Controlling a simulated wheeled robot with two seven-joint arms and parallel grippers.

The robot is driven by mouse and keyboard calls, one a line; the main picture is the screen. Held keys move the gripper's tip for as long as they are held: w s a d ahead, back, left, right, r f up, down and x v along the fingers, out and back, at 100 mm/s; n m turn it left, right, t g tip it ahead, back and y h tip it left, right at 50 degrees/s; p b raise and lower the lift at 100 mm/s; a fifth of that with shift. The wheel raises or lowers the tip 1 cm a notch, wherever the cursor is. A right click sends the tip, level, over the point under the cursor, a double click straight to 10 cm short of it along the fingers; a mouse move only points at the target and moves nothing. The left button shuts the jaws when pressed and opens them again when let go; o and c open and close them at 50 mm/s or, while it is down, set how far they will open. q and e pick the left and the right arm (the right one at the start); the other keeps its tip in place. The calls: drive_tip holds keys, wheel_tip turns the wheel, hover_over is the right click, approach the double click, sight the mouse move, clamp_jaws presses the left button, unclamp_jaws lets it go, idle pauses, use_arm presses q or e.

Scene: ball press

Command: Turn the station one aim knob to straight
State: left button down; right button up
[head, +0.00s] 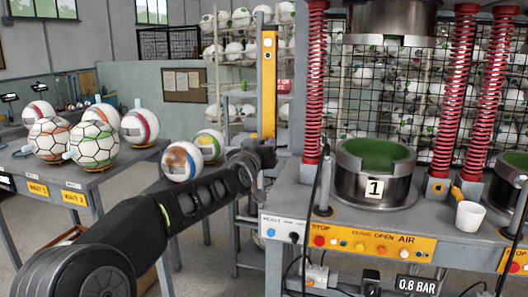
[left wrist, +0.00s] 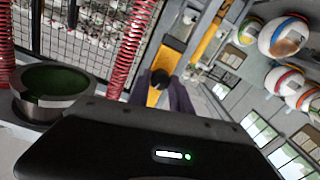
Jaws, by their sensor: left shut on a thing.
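Station one is a metal cup with a green lining (head: 375,155) and a number 1 plate (head: 374,188); it also shows in the left wrist view (left wrist: 48,88). Left of it stands a yellow upright plate (head: 269,85) on a grey post. My left gripper (head: 266,152) is at the lower part of this plate. In the left wrist view a small dark round knob (left wrist: 160,77) sits in front of the yellow plate, between the fingers of my left gripper (left wrist: 162,88). The gripper is shut on this knob. The knob's pointing direction cannot be made out. My right gripper is out of view.
A red spring column (head: 314,90) stands just right of the gripper. The bench front has a yellow button panel (head: 370,243); a white cup (head: 470,216) stands on the bench. Several balls (head: 90,140) rest on stands at the left.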

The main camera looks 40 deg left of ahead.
use_arm(q)
drive_tip(key=shift+n+b, duration=0.5)
drive_tip(key=shift+n, duration=0.8)
drive_tip(key=c, duration=1.2)
unclamp_jaws()
drive_tip(key=shift+o, duration=0.2)
drive_tip(key=b+v, duration=0.1)
drive_tip(key=v, duration=0.7)
drive_tip(key=shift+b, duration=0.4)
